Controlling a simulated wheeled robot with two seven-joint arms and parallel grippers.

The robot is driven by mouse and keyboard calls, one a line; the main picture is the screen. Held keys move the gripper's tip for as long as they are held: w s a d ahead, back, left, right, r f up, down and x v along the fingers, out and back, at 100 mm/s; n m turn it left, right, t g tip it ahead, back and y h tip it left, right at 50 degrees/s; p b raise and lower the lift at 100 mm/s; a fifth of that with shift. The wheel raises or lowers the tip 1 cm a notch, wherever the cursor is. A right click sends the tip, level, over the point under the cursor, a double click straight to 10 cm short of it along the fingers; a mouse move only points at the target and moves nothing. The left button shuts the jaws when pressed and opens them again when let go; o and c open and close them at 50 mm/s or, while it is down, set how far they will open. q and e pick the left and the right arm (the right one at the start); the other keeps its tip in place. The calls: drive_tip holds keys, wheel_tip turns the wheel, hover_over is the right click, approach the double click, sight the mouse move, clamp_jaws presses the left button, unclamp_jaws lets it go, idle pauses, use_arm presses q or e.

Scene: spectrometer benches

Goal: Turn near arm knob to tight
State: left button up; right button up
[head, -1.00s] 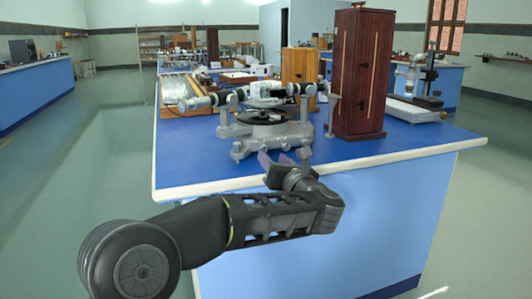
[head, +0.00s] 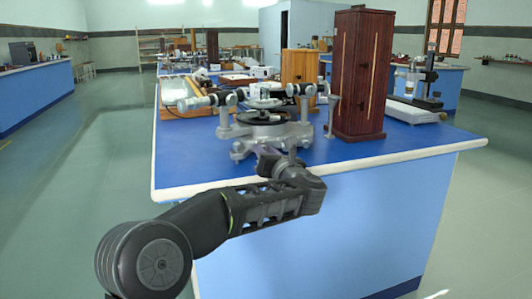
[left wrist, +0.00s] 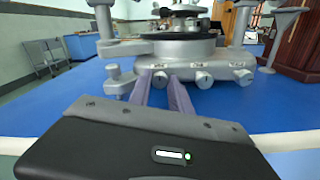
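The grey metal spectrometer (head: 245,130) stands near the front edge of the blue bench. Its base carries a row of small front knobs under tiny labels: a left knob (left wrist: 160,77), a middle knob (left wrist: 202,78) and a right knob (left wrist: 242,76). The labels are too small to read. My left gripper (head: 266,153) reaches over the bench edge to the base. In the left wrist view its two purple-grey fingers (left wrist: 160,88) are apart, with the left knob between their tips. I cannot tell whether they touch it. My right gripper is not in view.
A tall dark wooden cabinet (head: 360,75) stands right of the spectrometer, with a lighter wooden box (head: 299,65) behind. The blue bench top (head: 190,165) is clear at the front left. Its pale front edge (head: 400,155) lies under my arm.

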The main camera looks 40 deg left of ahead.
use_arm(q)
clamp_jaws()
